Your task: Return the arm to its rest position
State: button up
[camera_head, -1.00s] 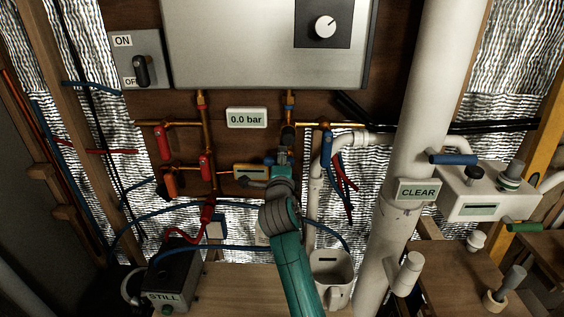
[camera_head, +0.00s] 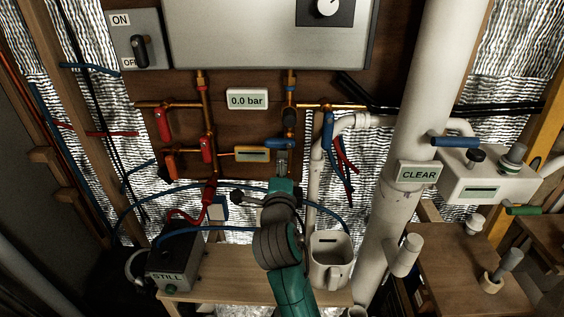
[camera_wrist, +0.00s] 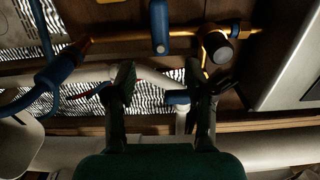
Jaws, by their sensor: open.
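My teal arm rises from the bottom centre in the head view, in front of the lower pipework. Its dark gripper end overlaps the area below the yellow-tagged pipe, and the fingertips are hard to make out there. In the wrist view my gripper (camera_wrist: 160,82) shows two separated fingers with nothing between them. Beyond the fingers are a blue valve handle (camera_wrist: 160,25), a copper pipe and a round dark-capped fitting (camera_wrist: 217,47). I cannot tell their exact distance from the fingers.
The grey heater (camera_head: 265,40) hangs above, with a "0.0 bar" display (camera_head: 247,99) below it. Red valve handles (camera_head: 165,125) stand left. A white pipe (camera_head: 425,110) stands right. A white jug (camera_head: 331,262) and "STILL" box (camera_head: 173,262) are low down, beside my arm.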

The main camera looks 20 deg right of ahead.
dwell(0.3)
jog(key=s+f+n+g+y, duration=0.1)
jog(key=s+f+n+y, duration=0.4)
jog(key=s+f+n, duration=1.35)
jog(key=s+d+f+n, duration=0.1)
jog(key=s, duration=1.6)
jog(key=s+d+f+n+g, duration=0.1)
jog(key=s+f+n, duration=0.1)
jog(key=s, duration=1.5)
jog(key=shift+s+y, duration=0.25)
jog(key=shift+y, duration=0.05)
